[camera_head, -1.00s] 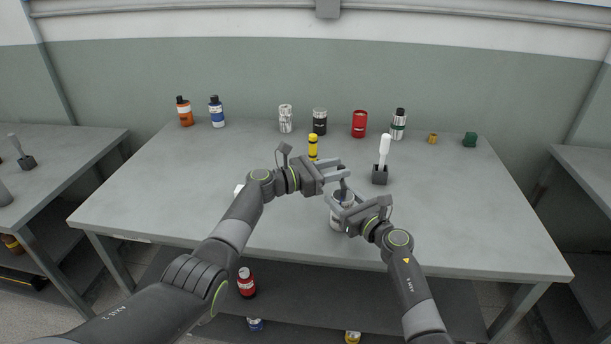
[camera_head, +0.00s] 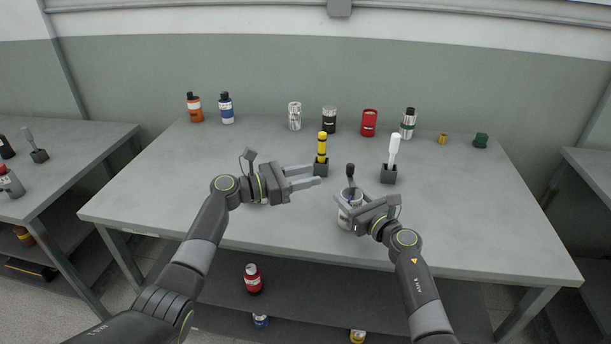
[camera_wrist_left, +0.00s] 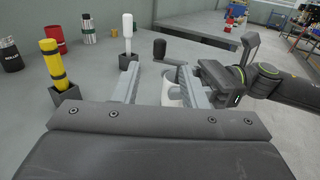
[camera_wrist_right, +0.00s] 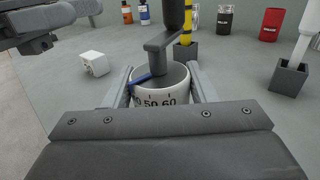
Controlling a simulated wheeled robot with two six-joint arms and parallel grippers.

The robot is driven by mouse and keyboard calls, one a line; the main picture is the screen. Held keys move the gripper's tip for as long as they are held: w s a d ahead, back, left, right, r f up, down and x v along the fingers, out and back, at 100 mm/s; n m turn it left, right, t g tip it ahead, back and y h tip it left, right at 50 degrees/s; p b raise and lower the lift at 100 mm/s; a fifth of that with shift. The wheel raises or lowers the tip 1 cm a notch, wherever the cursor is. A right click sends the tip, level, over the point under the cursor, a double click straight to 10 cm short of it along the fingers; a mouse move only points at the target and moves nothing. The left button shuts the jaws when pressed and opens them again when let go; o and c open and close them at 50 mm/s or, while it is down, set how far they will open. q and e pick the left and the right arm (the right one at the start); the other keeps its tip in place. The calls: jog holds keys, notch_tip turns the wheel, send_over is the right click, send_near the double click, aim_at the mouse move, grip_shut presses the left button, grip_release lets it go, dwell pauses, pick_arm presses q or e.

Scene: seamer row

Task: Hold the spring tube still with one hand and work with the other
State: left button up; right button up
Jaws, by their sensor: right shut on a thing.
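The spring tube (camera_head: 345,218) is a white cup with a number scale, upright near the table's front edge; it shows closer in the right wrist view (camera_wrist_right: 160,97). A dark crank with an upright knob (camera_head: 351,171) stands in its mouth, with a blue piece beside it in the right wrist view (camera_wrist_right: 150,77). My right gripper (camera_wrist_right: 160,72) is shut around the tube, one finger on each side. My left gripper (camera_head: 316,176) is open and empty, left of the knob and apart from it. In the left wrist view the knob (camera_wrist_left: 159,48) shows beyond its fingers.
A yellow tool (camera_head: 322,147) and a white-handled tool (camera_head: 394,150) stand in dark blocks behind the tube. A small white block (camera_wrist_right: 95,63) lies left of the tube. Cans and bottles line the back, including a red can (camera_head: 369,122).

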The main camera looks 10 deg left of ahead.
pick_arm(q)
jog(key=shift+s+d+f, duration=0.15)
jog(key=shift+f, duration=0.05)
jog(key=c, duration=0.5)
jog(key=s+d+f, duration=0.1)
jog(key=s+n+t+y, duration=0.1)
jog(key=s+d+f+y, duration=0.1)
jog(key=shift+s+d+f+n+t, duration=0.3)
jog(key=shift+s+d+n+t, duration=0.05)
jog(key=shift+s+n+t, duration=0.05)
grip_shut()
jog(key=n+t+y, duration=0.3)
jog(key=t+y, duration=0.1)
send_near(348, 169)
jog(key=shift+n+t, duration=0.3)
jog(key=shift+n, duration=0.2)
jog(key=shift+f+x, duration=0.15)
jog(key=shift+x, duration=1.55)
jog(key=shift+f+x, duration=0.1)
jog(key=shift+x, duration=1.6)
